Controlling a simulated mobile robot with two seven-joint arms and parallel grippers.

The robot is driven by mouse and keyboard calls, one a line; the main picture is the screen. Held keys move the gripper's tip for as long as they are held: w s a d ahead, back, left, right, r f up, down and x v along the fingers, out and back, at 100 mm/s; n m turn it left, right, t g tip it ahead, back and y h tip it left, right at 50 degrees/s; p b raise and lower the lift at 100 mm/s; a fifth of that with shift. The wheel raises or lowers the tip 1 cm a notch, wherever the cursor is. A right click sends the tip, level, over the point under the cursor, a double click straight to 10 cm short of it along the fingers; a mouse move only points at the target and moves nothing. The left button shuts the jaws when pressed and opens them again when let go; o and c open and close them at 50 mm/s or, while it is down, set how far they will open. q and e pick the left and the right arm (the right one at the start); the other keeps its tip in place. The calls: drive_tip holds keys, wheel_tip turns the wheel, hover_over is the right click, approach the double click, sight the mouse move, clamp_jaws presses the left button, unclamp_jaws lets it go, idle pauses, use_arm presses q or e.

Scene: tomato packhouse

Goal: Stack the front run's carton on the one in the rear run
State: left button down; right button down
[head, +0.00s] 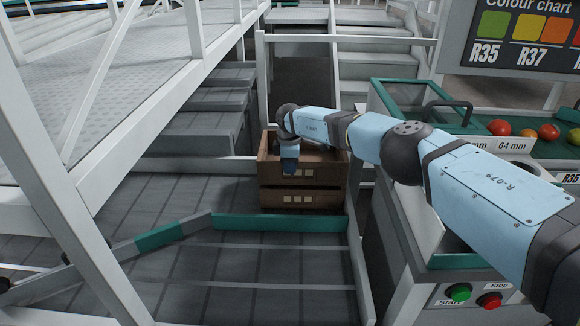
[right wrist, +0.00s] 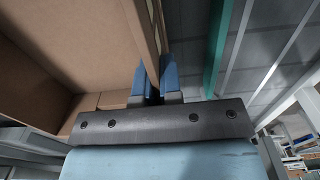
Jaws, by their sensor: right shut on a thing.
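Two brown cartons show in the head view, one above the other, behind the green rail. The upper carton (head: 327,170) lines up closely over the lower carton (head: 325,197); I cannot tell whether it rests fully on it. My right gripper (head: 289,163) points down at the upper carton's near wall. In the right wrist view the blue fingers (right wrist: 158,82) are shut on the thin wall of the upper carton (right wrist: 75,45), whose inside looks empty. My arm hides part of the upper carton's rim. My left gripper is not in view.
A green rail (head: 280,223) crosses the grey conveyor between the runs. The front run (head: 260,265) is bare. A white frame and walkway (head: 150,75) stand at left. A bench with tomatoes (head: 498,127) and start/stop buttons (head: 459,292) is at right.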

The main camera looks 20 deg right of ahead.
drive_tip(key=shift+f+b, duration=0.6)
drive_tip(key=shift+f, duration=0.35)
drive_tip(key=c, duration=1.2)
unclamp_jaws()
drive_tip(key=c, duration=0.3)
